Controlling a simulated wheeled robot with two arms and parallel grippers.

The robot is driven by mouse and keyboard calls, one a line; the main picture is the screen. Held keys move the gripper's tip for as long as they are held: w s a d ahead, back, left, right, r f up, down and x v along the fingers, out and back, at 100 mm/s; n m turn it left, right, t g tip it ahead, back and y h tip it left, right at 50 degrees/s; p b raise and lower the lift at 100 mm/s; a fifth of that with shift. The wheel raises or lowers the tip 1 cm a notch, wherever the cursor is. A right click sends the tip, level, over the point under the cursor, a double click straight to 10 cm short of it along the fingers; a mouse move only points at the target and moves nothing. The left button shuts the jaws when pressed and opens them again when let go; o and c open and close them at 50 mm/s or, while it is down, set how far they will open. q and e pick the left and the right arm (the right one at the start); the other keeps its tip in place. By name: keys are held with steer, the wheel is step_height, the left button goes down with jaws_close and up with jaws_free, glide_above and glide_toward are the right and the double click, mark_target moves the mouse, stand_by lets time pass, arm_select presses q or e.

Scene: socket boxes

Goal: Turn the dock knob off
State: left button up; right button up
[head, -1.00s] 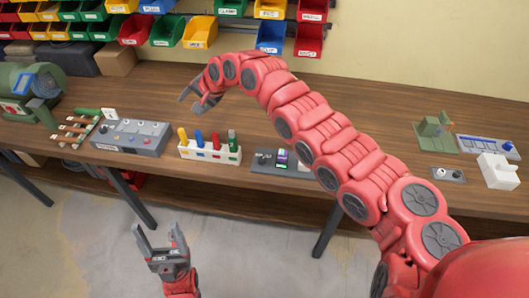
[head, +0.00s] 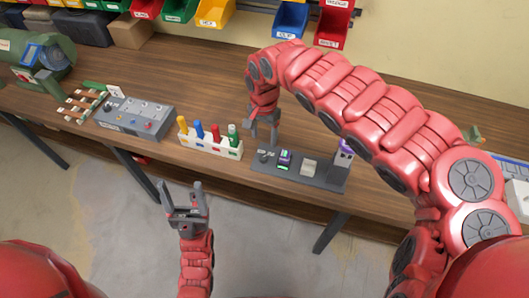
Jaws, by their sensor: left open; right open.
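The dark grey dock board (head: 325,183) lies along the table's front edge, right of the rack. A small dark knob (head: 264,157) sits at its left end, with a dark purple-and-green block (head: 284,159), a pale grey piece (head: 308,168) and a taller purple-topped post (head: 343,158) to its right. The knob's setting is too small to read. My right gripper (head: 263,142) points down just above and behind the knob, its fingers apart and empty. Contact with the knob cannot be told. My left gripper (head: 180,190) is open and empty, in front of the table over the floor.
A white rack (head: 210,147) with several coloured-handled tools stands close left of the dock. A grey panel box (head: 136,118) and a green machine (head: 35,55) are further left. Colored bins (head: 290,20) hang behind. My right arm hides part of the table's right side.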

mark_target(264, 157)
step_height(264, 157, down, 10)
steer(key=shift+s+a+f, duration=0.1)
steer(key=shift+s+a, duration=0.05)
stand_by(0.3)
steer(key=shift+c, duration=0.3)
jaws_close()
